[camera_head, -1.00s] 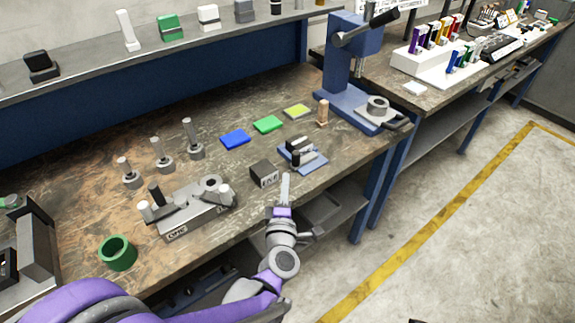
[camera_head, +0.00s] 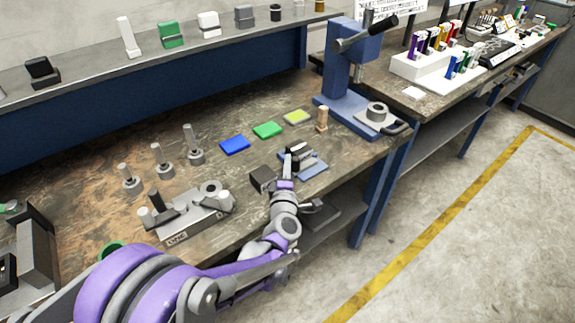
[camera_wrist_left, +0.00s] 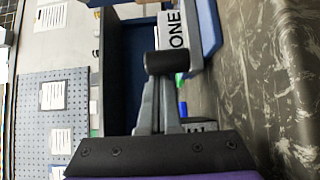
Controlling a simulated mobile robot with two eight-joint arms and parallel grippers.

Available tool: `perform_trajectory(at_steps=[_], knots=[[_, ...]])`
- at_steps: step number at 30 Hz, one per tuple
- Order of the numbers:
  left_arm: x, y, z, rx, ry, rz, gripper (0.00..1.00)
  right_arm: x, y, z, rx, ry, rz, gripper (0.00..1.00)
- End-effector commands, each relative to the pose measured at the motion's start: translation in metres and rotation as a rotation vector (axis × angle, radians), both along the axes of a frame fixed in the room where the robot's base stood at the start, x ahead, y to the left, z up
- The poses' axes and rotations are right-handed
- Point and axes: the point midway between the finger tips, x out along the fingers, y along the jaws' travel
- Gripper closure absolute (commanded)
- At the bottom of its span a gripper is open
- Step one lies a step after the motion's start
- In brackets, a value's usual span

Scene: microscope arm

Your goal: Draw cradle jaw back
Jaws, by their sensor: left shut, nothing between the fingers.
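The cradle is a small fixture with a blue base (camera_head: 316,166) and grey and black upright parts, near the bench's front edge in the head view. A black knob (camera_head: 297,148) stands at its top. My left gripper (camera_head: 289,160) is shut and empty, with its fingertips at the cradle's near left side. In the left wrist view, the shut fingers (camera_wrist_left: 155,108) point at a black cylinder (camera_wrist_left: 166,62); whether they touch it I cannot tell. A blue part (camera_wrist_left: 208,30) and a white plate reading "ONE" (camera_wrist_left: 174,30) show beyond. My right gripper is out of view.
A dark block (camera_head: 262,178) stands just left of my gripper. A grey fixture (camera_head: 200,222) with posts lies further left. Blue, green and yellow pads (camera_head: 267,130) lie behind. A blue press (camera_head: 347,75) stands at the back right.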

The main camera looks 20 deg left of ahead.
Motion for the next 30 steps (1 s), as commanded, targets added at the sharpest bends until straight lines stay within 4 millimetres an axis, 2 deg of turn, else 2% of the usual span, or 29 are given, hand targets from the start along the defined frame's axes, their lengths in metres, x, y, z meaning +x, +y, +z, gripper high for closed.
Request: perform_trajectory(at_steps=[4, 9, 12, 30], knots=[[-0.004, -0.006, 0.0, -0.001, -0.001, -0.002, 1.0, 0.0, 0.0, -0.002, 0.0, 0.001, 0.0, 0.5], [-0.021, -0.029, -0.001, -0.002, 0.0, -0.006, 1.0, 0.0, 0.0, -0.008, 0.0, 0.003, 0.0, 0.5], [-0.026, -0.034, -0.001, 0.0, 0.0, -0.004, 1.0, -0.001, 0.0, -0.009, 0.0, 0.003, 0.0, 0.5], [-0.028, -0.032, 0.0, 0.001, 0.001, -0.007, 1.0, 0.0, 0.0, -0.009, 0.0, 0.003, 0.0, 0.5]])
